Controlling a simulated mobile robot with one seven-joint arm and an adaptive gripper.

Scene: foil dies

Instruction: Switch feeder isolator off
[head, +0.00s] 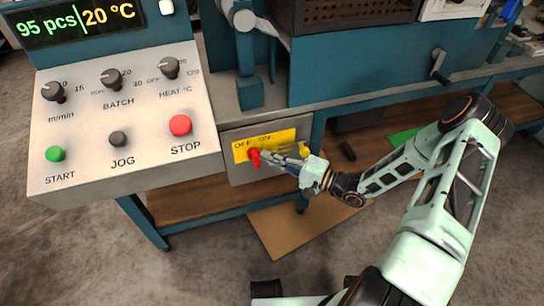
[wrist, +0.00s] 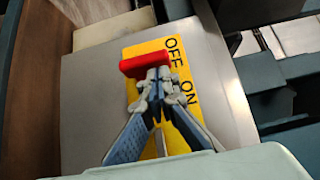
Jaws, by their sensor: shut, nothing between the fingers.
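The feeder isolator is a red handle (head: 254,157) on a yellow plate (head: 284,138) marked OFF and ON, set in a grey panel below the bench edge. In the wrist view the red handle (wrist: 140,65) lies across the plate, with its right end beside the word OFF and away from ON. My gripper (head: 263,156) is shut and empty, with its fingertips at the handle. In the wrist view the fingertips (wrist: 158,76) meet right against the handle's near side; whether they touch it I cannot tell. The fingers hide part of the plate and the handle's pivot.
A control console (head: 120,130) with knobs, a green START button (head: 55,154) and a red STOP button (head: 180,125) stands to the left. A blue machine frame (head: 352,68) rises above the isolator. A brown sheet (head: 300,228) lies on the floor below.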

